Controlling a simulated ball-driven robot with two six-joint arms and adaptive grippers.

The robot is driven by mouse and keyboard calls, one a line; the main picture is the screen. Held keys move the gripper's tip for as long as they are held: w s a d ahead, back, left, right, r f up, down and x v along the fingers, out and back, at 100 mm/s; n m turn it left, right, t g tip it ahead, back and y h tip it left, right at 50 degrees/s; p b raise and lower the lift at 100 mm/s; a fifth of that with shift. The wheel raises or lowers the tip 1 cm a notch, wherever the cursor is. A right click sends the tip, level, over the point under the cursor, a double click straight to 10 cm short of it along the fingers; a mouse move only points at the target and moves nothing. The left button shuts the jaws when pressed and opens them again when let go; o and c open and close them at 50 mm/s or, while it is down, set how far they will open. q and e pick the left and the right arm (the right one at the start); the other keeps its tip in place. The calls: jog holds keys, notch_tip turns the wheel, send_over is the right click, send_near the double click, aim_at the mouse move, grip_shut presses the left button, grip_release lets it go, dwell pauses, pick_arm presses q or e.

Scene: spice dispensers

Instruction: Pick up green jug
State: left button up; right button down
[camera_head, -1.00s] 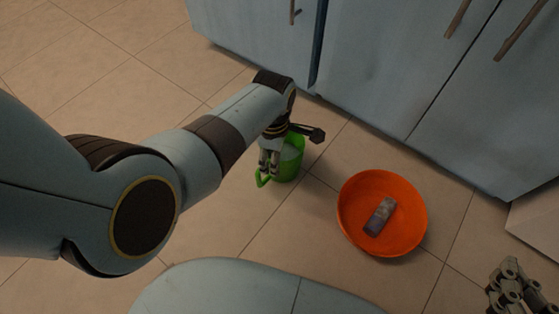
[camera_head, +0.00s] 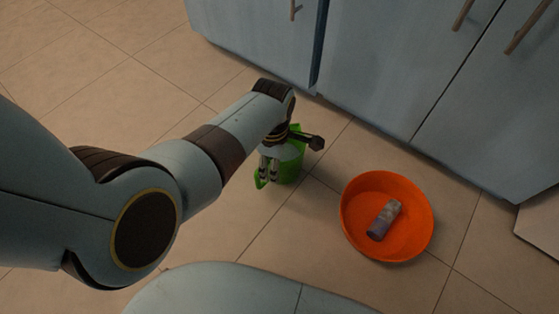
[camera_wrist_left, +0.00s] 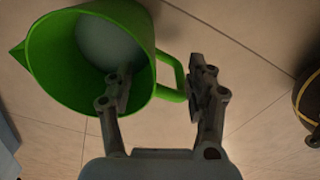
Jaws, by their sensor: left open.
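The green jug (camera_head: 292,168) stands on the tiled floor, partly hidden behind my left gripper (camera_head: 269,170) in the head view. In the left wrist view the jug (camera_wrist_left: 50,60) shows its open mouth, a pale inside, a spout at the left and a handle at the right. My left gripper (camera_wrist_left: 160,95) is open there. One finger reaches over the jug's mouth and the other is outside, beyond the handle, so the jug's wall and handle lie between them. I cannot tell whether either finger touches the jug. My right gripper is not in view.
An orange bowl (camera_head: 354,222) with a small greyish cylinder (camera_head: 384,220) in it stands on the floor right of the jug. Blue cabinets (camera_head: 400,70) line the back. The floor at the left is clear.

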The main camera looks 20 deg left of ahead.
pick_arm(q)
jog(key=shift+c, duration=0.2)
grip_shut()
dwell(0.5)
